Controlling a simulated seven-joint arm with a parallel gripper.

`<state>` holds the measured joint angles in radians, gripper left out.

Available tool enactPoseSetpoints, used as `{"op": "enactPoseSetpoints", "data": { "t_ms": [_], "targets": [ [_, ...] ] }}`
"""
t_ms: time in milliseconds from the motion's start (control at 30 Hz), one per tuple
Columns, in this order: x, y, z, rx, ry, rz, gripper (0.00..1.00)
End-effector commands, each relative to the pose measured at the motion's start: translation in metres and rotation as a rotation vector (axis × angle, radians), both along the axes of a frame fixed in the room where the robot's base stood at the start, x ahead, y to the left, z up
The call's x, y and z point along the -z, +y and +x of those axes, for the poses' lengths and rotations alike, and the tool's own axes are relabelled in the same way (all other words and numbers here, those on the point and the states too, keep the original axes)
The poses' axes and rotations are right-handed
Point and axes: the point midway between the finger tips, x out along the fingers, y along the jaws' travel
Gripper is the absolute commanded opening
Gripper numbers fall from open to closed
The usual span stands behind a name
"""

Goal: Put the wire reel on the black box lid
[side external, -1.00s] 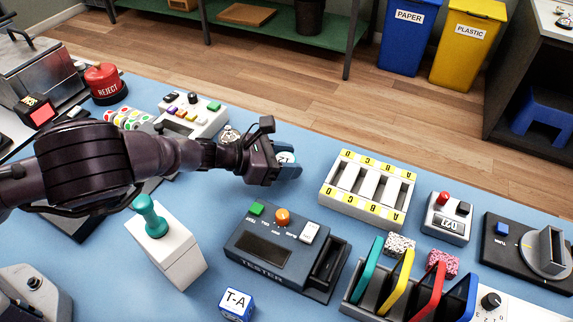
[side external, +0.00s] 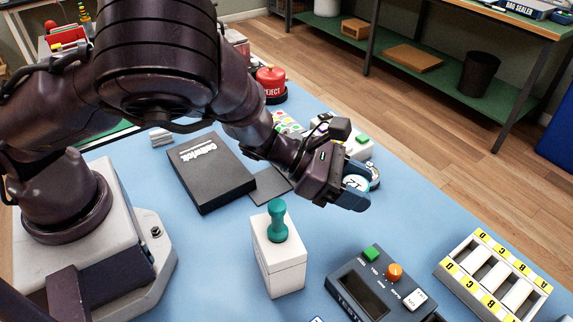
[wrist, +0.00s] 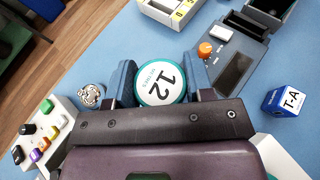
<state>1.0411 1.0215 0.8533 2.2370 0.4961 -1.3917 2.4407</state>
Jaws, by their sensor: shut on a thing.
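The disc also shows between the fingers in the side view. A small silvery round thing (wrist: 91,95) lies just beside the gripper, apart from the disc; it is partly hidden in the side view. I cannot tell for certain which of the two is the wire reel. The black box lid (side external: 209,178), flat with white lettering, lies left of the gripper. Its top looks bare. A thin dark flat piece (side external: 270,186) lies by its right side.
A white block with a teal-handled stamp (side external: 278,222) stands between the lid and the tester (side external: 365,287). A button panel (wrist: 38,132) is close to the gripper. A slotted tray (side external: 495,275) is at right, and a red reject button (side external: 271,80) at the back.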

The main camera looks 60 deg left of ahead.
Motion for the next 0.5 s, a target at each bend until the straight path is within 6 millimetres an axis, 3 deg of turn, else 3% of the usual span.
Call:
{"op": "enactPoseSetpoints", "data": {
  "t_ms": [167,267,400,500],
  "targets": [
    [-0.002,0.014,0.004,-0.050,0.000,0.000,0.25],
    [-0.006,0.039,0.013,-0.202,0.000,-0.001,0.25],
    [-0.009,0.099,0.023,-0.537,0.003,-0.003,0.25],
    [-0.008,0.145,0.018,-0.782,0.007,-0.001,0.25]
  ]
}}
